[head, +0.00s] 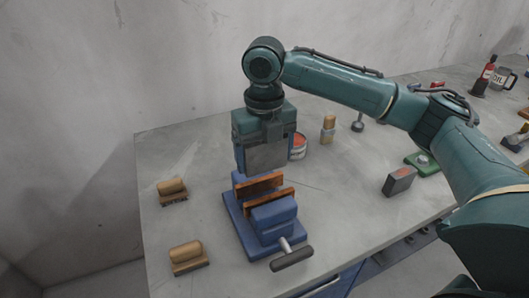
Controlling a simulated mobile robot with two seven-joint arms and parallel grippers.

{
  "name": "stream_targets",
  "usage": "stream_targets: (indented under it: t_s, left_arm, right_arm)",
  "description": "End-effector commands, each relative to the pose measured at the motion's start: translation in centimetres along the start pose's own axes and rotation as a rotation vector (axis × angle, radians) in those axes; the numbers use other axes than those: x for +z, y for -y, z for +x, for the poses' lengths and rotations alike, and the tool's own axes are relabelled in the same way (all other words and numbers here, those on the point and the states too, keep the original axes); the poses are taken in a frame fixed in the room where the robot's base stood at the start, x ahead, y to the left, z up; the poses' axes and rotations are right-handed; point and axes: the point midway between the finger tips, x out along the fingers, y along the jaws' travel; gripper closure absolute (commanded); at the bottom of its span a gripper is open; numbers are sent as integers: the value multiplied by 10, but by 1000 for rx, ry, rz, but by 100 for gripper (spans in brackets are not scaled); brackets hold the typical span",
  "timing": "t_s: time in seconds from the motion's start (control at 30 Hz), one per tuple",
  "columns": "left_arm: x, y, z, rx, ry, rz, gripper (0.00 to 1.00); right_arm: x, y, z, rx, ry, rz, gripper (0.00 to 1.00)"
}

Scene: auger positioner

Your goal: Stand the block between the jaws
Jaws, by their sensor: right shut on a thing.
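A blue vise (272,216) stands near the table's left end, with two rust-brown jaws (268,201) set apart by a narrow gap. Its dark handle (292,259) points toward the front. My right gripper (265,172) hangs pointing down just above and behind the jaws, and its grey lower part hides the back of the vise. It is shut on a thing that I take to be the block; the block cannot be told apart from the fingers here. Whether it touches the jaws cannot be told. My left gripper is not in view.
Two wooden-handled brushes (172,191) lie left of the vise on the grey table (200,220). A red-topped can (298,147) stands behind my right gripper. A grey block-like thing (399,181) and a green item (424,163) lie to the right. A wall rises behind.

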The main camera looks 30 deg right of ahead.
Motion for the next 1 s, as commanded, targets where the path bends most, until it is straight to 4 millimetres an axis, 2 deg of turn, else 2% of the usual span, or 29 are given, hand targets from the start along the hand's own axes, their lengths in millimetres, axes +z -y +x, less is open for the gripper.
stream_targets:
  t_s: [0.37, 1.0]
  left_arm:
    - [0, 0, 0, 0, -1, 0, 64]
    - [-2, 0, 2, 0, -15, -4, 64]
  right_arm:
    - [1, 0, 1, 3, 5, 0, 89]
    - [1, 0, 39, 4, 6, 0, 89]
